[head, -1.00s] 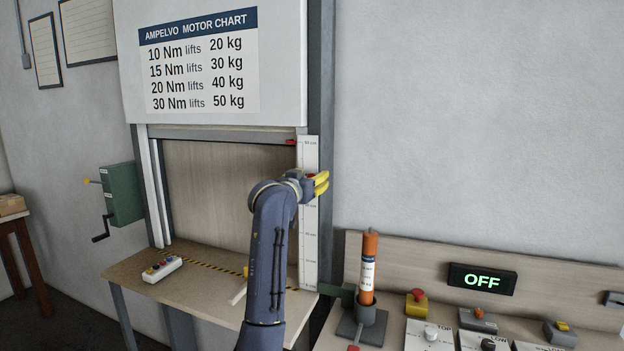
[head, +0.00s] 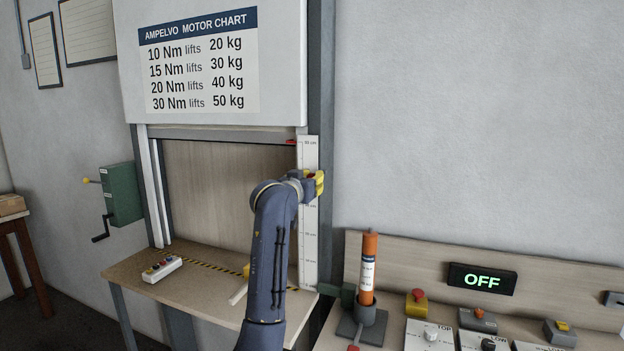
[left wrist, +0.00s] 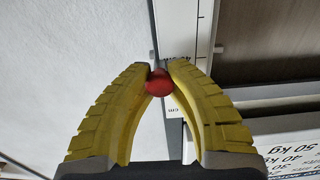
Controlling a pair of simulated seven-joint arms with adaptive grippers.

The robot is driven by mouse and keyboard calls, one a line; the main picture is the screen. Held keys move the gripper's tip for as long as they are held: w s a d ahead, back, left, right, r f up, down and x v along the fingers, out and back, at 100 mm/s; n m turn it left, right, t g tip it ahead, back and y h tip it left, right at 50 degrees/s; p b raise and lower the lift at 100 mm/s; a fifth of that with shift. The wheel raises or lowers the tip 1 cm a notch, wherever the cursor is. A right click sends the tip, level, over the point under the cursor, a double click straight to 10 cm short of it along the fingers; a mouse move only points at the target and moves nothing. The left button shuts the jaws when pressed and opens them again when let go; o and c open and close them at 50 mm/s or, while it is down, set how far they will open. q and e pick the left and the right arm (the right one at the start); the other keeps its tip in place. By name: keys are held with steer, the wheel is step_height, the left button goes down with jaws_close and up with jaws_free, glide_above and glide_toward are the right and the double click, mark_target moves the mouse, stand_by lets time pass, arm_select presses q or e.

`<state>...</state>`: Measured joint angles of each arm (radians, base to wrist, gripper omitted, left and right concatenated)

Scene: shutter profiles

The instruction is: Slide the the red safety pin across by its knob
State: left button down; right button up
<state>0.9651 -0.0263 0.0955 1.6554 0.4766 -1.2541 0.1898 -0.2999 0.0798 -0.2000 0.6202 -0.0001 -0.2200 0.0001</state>
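The red knob (left wrist: 159,84) of the safety pin shows in the left wrist view between the yellow fingertips of my left gripper (left wrist: 160,68). Both fingers curve in and appear to touch the knob's sides. The pin's shaft is hidden behind it. In the head view my left gripper (head: 318,183) is at the shutter's right side rail, beside the white height scale (head: 309,240). A bit of red shows there among the fingers. My right gripper is in neither view.
A wooden bench (head: 130,264) below the shutter opening carries a button box (head: 162,269). At right, an orange cylinder (head: 368,262) stands in a dark holder. Beyond it are controls and an OFF display (head: 482,280). The wall right of the rail is clear.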

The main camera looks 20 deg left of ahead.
arm_select(q)
steer(key=shift+r, duration=0.2)
steer(key=d, duration=0.4)
steer(key=shift+s+d+r, duration=0.1)
steer(key=shift+s+d, duration=0.1)
steer(key=shift+s, duration=0.05)
steer(key=c, duration=1.4)
jaws_free()
steer(key=shift+d+r, duration=0.1)
steer(key=o, duration=0.3)
steer(key=shift+s+f, duration=0.1)
steer(key=shift+f, duration=0.1)
steer(key=s+a, duration=0.1)
steer(key=s, duration=1)
steer(key=shift+s, duration=0.4)
